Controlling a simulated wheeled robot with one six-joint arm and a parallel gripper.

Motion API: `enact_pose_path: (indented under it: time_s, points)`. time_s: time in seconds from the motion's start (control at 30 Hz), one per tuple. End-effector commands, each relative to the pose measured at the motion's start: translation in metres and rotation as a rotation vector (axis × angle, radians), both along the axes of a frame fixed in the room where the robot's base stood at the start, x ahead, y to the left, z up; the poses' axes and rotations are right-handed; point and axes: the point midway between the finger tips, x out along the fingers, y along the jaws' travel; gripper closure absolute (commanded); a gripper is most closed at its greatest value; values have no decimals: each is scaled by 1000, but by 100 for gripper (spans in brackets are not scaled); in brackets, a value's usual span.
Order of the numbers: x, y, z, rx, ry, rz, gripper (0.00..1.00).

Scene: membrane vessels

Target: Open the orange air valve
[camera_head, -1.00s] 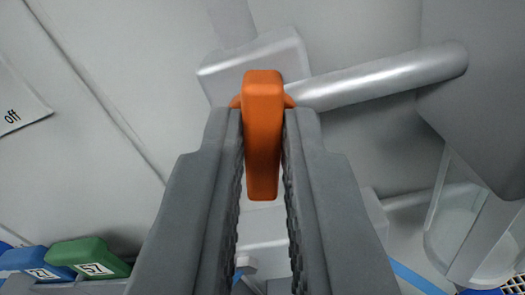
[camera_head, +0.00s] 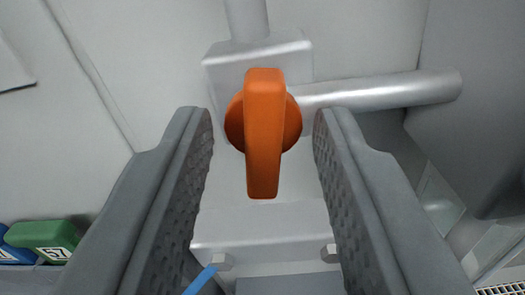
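The orange air valve (camera_head: 264,135) is in the middle of the camera_head view. Its long handle points up and down in the picture, over a round orange hub. It sits in front of a grey block with pipes. My gripper (camera_head: 264,125) is open, with one finger on each side of the handle. A clear gap shows between each finger and the valve, so neither touches it.
A silver pipe (camera_head: 385,92) runs from the valve block to the right, towards a grey body (camera_head: 470,120). A green handle marked 57 (camera_head: 45,236) and a blue handle (camera_head: 12,250) are at the lower left. A light wall panel lies behind.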

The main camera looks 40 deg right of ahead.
Motion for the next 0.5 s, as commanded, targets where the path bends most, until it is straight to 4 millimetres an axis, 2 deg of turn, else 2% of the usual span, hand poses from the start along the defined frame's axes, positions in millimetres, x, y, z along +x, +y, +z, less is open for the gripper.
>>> enact_pose_path:
  time_s: [0.17, 0.5]
  points:
    - [-7, 10, 0, 0, 0, 1, 66]
    - [-44, 58, 0, 0, -1, 3, 66]
